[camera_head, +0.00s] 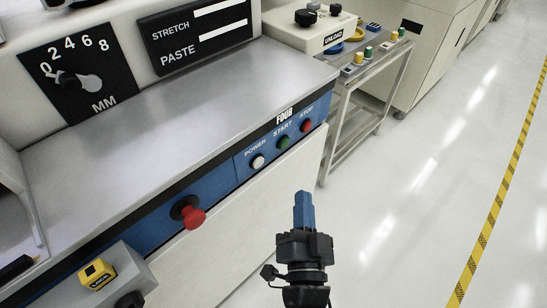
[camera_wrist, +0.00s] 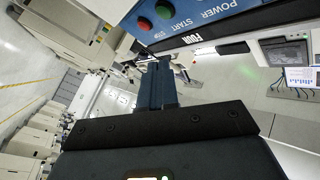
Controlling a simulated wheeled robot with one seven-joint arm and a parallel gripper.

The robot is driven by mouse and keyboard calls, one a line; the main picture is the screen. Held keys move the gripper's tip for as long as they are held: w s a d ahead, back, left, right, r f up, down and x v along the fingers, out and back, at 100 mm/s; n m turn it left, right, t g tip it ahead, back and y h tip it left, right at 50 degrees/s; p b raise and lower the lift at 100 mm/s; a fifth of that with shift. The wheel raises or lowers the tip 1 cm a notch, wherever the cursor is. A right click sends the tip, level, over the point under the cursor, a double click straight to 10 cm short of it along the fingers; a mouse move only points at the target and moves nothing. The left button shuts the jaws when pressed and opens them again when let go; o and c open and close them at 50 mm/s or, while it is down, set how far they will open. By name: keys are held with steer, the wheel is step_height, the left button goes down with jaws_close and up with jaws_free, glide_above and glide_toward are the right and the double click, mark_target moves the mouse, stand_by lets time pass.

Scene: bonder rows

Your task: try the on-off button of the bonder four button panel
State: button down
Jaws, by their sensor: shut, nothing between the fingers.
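The blue panel marked FOUR (camera_head: 243,160) is on the front edge of the grey bench. It carries a white POWER button (camera_head: 257,162), a green START button (camera_head: 283,142) and a red STOP button (camera_head: 306,125). My gripper (camera_head: 304,196) is shut and empty, its blue fingers pointing up in the head view, in front of and apart from the panel, below and right of the buttons. In the wrist view the shut fingers (camera_wrist: 160,65) lie below the green button (camera_wrist: 163,11) and the red button (camera_wrist: 143,24); the white button is not visible there.
A red mushroom knob (camera_head: 191,213) juts from the bench front left of the panel. A grey box with a yellow LOCK tag (camera_head: 97,274) sticks out at lower left. A metal cart (camera_head: 350,105) stands beyond the panel. The floor at right is clear up to a yellow-black line (camera_head: 497,200).

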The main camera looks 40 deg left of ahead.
mark_target(258, 162)
steer(key=a+p, duration=0.2)
steer(key=a, duration=0.6)
steer(key=shift+w+a+p, duration=0.3)
steer(key=shift+a+p, duration=0.05)
steer(key=shift+a, duration=0.2)
stand_by(2.0)
steer(key=shift+a, duration=0.25)
steer(key=shift+a, duration=0.4)
stand_by(0.7)
steer(key=shift+d, duration=0.85)
